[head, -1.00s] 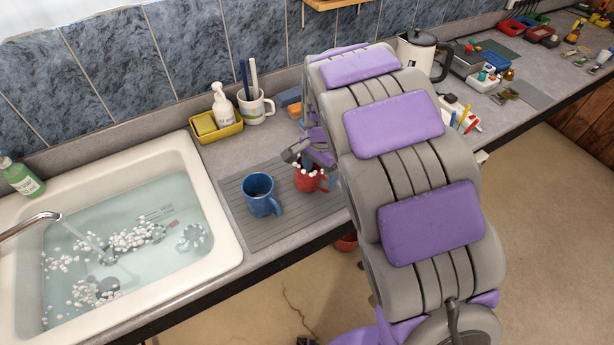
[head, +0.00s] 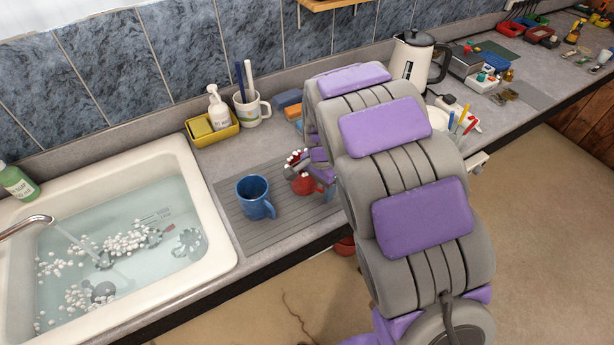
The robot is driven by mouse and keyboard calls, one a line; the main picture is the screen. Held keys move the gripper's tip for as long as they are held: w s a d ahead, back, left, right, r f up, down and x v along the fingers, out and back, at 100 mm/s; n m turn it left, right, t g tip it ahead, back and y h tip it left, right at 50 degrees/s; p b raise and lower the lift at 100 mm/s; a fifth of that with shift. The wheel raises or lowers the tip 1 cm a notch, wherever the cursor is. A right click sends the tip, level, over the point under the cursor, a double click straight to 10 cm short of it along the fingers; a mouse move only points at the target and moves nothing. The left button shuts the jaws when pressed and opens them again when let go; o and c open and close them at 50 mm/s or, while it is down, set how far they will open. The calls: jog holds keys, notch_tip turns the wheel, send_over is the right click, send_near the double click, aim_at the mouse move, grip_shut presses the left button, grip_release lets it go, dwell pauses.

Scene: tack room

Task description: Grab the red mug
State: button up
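The red mug (head: 305,186) is at the right end of the grey ribbed drain mat (head: 258,233), mostly hidden behind my gripper. Small white beads show around its upper part. My gripper (head: 298,170) reaches in from the right and overlaps the mug, with a grey part crossing in front of it. The fingers are small and partly covered, so I cannot tell whether they are closed on it or whether the mug is tilted. A blue mug (head: 254,197) stands upright on the mat to the left, apart from my gripper.
A sink (head: 222,216) with water and white beads is at left. A yellow caddy (head: 217,133) and a white mug (head: 252,110) with pens stand behind the mat. A kettle (head: 411,62) stands further right. My arm hides some counter.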

jog(key=shift+s+a, duration=0.1)
jog(key=shift+a, duration=0.35)
jog(key=c, duration=0.6)
jog(key=shift+d, duration=0.1)
grip_shut()
